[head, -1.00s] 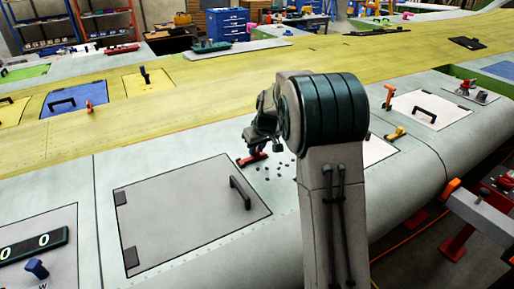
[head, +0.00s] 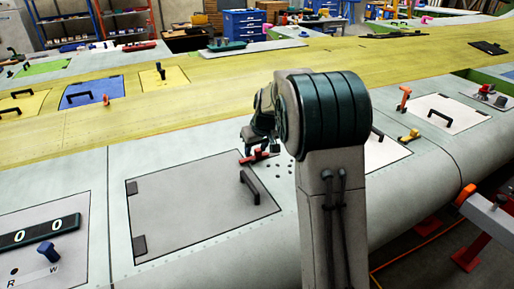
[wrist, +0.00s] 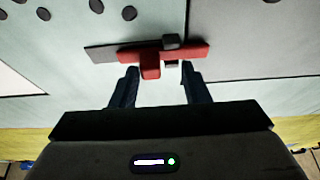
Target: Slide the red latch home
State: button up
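The red latch (wrist: 190,52) is a red bar with a raised red block, lying across a dark strip (wrist: 101,54) on the pale wing skin. Small dark pieces sit at the bar's middle. In the head view the red latch (head: 254,158) lies just above the grey hatch panel. In the head view my gripper (head: 251,145) is small and partly hidden behind my arm.
The grey hatch panel (head: 200,210) with a black handle (head: 249,187) lies near the latch. Several dark holes (wrist: 97,6) dot the skin beside it. A yellow latch (head: 410,136) and an orange one (head: 404,98) stand to the right. The skin around is mostly flat.

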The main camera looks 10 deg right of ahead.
jog(key=shift+d, duration=0.3)
jog(key=shift+r, duration=0.2)
jog(key=a+b+v, duration=0.1)
jog(key=b+v, duration=0.1)
jog(key=v, duration=1.1)
jog(key=shift+d+r, duration=0.2)
jog(key=shift+d, duration=0.1)
jog(key=shift+s, duration=0.1)
jog(key=s+a+f+m, duration=0.1)
jog(key=s+f, duration=0.2)
jog(key=s, duration=0.7)
jog(key=s+f+m, duration=0.1)
jog(key=s+f, duration=0.2)
jog(key=s, duration=0.7)
jog(key=s+a+f+h, duration=0.1)
jog(key=s+f, duration=0.2)
jog(key=s, duration=0.7)
jog(key=shift+s+a+f+m+g, duration=0.2)
jog(key=shift+a+f+m+g, duration=0.1)
jog(key=shift+m+g, duration=0.1)
